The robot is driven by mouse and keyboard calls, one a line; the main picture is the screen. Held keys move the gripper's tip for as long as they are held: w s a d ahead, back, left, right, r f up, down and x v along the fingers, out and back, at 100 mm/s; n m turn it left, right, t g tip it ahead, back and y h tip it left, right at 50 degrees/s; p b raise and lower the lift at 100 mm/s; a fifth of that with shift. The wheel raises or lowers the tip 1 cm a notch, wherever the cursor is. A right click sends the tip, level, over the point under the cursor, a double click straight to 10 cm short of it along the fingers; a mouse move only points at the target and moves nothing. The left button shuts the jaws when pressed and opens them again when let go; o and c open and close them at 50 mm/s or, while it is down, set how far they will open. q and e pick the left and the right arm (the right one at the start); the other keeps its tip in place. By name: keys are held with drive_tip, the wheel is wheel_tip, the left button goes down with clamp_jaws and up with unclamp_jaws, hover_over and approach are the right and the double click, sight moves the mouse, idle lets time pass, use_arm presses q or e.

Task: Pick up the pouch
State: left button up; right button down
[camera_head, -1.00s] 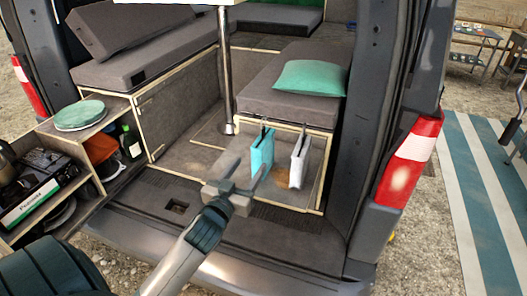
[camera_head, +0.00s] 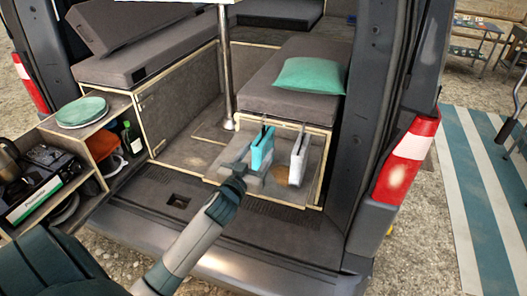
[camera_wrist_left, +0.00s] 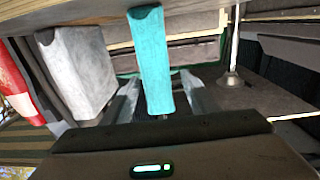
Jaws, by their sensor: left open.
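A teal pouch (camera_head: 262,147) hangs from a dark hook on the front of the seat box. A pale grey pouch (camera_head: 299,156) hangs to its right. My left gripper (camera_head: 254,167) is open at the lower part of the teal pouch. In the left wrist view the teal pouch (camera_wrist_left: 151,60) stands between the two spread fingers (camera_wrist_left: 160,93), with a small gap visible beside it. The grey pouch (camera_wrist_left: 78,70) is outside the fingers, to the left. The lower end of the teal pouch is partly hidden by the gripper body. My right gripper is not in view.
The seat box carries a grey cushion (camera_head: 290,100) with a green pillow (camera_head: 310,76) on it. A metal table post (camera_head: 226,80) stands to the left. The van's right door pillar (camera_head: 372,110) is close on the right. The van floor (camera_head: 180,180) in front is mostly clear.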

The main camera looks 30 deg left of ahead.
sight(263, 142)
use_arm(q)
drive_tip(key=p+x, duration=0.1)
drive_tip(key=x, duration=0.2)
drive_tip(key=shift+w+d+r+p, duration=0.1)
drive_tip(key=shift+r+p, duration=0.05)
drive_tip(key=shift+p, duration=0.15)
drive_tip(key=shift+w+f, duration=0.2)
drive_tip(key=shift+w, duration=0.4)
drive_tip(key=c, duration=1.2)
drive_tip(key=shift+c, duration=0.2)
drive_tip(key=shift+r, duration=0.1)
drive_tip(key=shift+r, duration=0.5)
wheel_tip(263, 142, up, 9)
drive_tip(key=shift+b, duration=1)
